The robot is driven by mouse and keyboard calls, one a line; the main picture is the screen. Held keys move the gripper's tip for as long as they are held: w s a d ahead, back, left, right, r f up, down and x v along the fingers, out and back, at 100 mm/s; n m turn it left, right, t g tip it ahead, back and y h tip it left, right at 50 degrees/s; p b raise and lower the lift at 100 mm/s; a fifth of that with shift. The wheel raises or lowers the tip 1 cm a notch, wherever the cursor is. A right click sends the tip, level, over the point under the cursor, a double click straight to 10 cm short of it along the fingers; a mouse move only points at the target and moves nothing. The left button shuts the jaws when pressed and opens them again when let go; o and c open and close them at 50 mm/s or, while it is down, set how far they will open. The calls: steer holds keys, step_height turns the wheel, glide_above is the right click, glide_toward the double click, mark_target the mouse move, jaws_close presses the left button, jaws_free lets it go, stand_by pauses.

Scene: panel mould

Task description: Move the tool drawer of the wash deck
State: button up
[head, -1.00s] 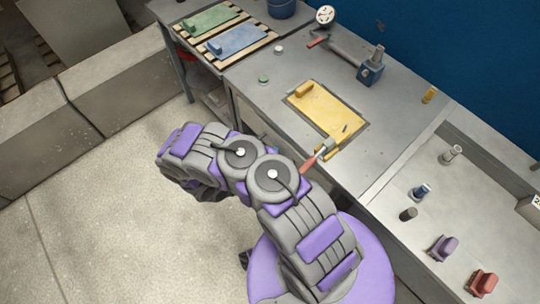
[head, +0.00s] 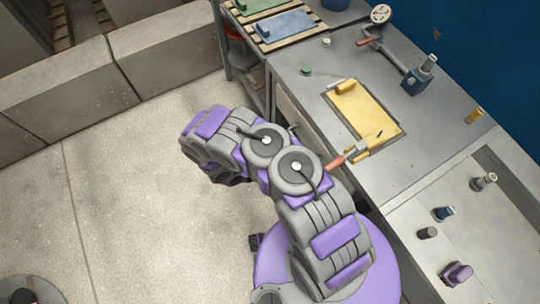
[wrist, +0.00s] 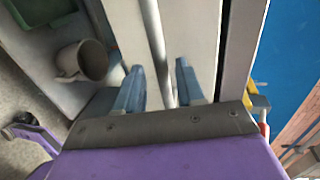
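The grey bench (head: 325,90) with a yellow panel (head: 363,112) set in its top stands right of my arm in the head view. A pale drawer front (head: 290,107) shows below its near edge, partly behind my arm. In the wrist view a pale front panel (wrist: 192,25) fills the middle, with a grey bar handle (wrist: 154,30) running along it. My gripper (wrist: 158,66) has blue fingers standing apart, one on each side of the bar, with visible gaps. It is open. The head view hides my gripper behind the arm. I cannot tell whether the drawer is out.
A red-handled tool (head: 345,158) lies at the bench's near edge. A blue vise-like block (head: 418,78) stands farther back. In the wrist view a mug (wrist: 83,60) and a green tray (wrist: 52,10) sit on a surface at left. Open floor (head: 120,210) lies left of my arm.

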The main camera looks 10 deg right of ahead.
steer(key=p+v, duration=0.3)
steer(key=v, duration=1)
steer(key=shift+s+a, duration=0.2)
steer(key=w+d+r+m+g+y, duration=0.1)
steer(key=d+r+m+g, duration=0.35)
steer(key=r+m, duration=0.45)
steer(key=w+d+r+m+g, duration=0.1)
steer(key=d+r+m+g, duration=0.35)
steer(key=r, duration=0.75)
steer(key=s+d+r+m+g+y, duration=0.1)
steer(key=s+d+r+m+y, duration=0.35)
steer(key=s+r+m, duration=0.45)
steer(key=s+a+r+m+t+y, duration=0.1)
steer(key=s+a+r+m+y, duration=0.1)
steer(key=s+r+m+y, duration=0.2)
steer(key=s+a+r+m+t+y, duration=0.2)
steer(key=s+r+m+y, duration=0.3)
steer(key=s+m, duration=0.6)
steer(key=shift+s+a+r+m, duration=0.35)
steer(key=shift+a+r+m, duration=0.25)
steer(key=shift+m, duration=0.45)
